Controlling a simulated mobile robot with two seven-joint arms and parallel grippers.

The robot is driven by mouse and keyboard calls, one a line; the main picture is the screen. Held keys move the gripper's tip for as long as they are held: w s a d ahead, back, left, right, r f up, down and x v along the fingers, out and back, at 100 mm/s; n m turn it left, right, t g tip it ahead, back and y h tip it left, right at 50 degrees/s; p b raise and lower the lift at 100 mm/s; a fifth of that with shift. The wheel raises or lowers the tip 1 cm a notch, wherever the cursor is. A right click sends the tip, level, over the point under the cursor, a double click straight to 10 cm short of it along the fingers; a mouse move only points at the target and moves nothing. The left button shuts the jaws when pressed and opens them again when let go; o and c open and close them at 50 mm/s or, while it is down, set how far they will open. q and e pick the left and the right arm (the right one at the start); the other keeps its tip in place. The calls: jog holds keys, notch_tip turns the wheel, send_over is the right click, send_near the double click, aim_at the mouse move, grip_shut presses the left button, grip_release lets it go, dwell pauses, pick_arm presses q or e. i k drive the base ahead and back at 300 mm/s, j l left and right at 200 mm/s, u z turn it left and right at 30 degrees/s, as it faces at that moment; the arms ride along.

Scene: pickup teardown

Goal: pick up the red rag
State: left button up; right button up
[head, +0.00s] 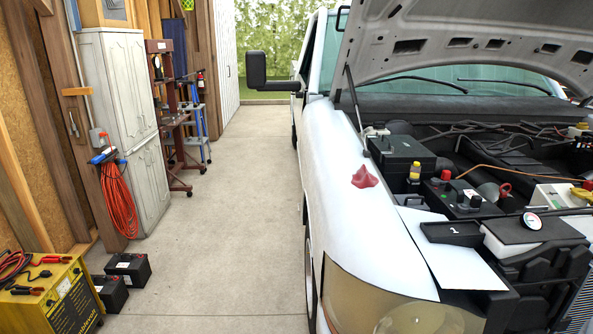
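The red rag (365,177) lies crumpled in a small heap on the white fender of the pickup, beside the open engine bay. Nothing covers it. Neither of my grippers shows in the head view.
The pickup's white fender (335,150) and raised hood (450,45) fill the right side. A black battery (401,155) sits in the engine bay. A white sheet (450,250) lies on the front fender. A yellow charger (55,295) and black batteries (128,268) stand at left. The concrete floor (225,200) between is clear.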

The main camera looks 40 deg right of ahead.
aim_at(363, 179)
jog(key=i+j+z, duration=0.15)
jog(key=z, duration=0.35)
jog(key=i+j+z, duration=0.2)
jog(key=z, duration=0.25)
jog(key=i+j+z, duration=0.1)
jog(key=j+z, duration=0.15)
jog(key=z, duration=0.25)
jog(key=i+j+z, duration=0.1)
jog(key=z, duration=0.35)
jog(key=j+z, duration=0.3)
jog(key=z, duration=0.2)
jog(key=i+j+z, duration=0.1)
jog(key=j+z, duration=0.2)
jog(key=z, duration=0.15)
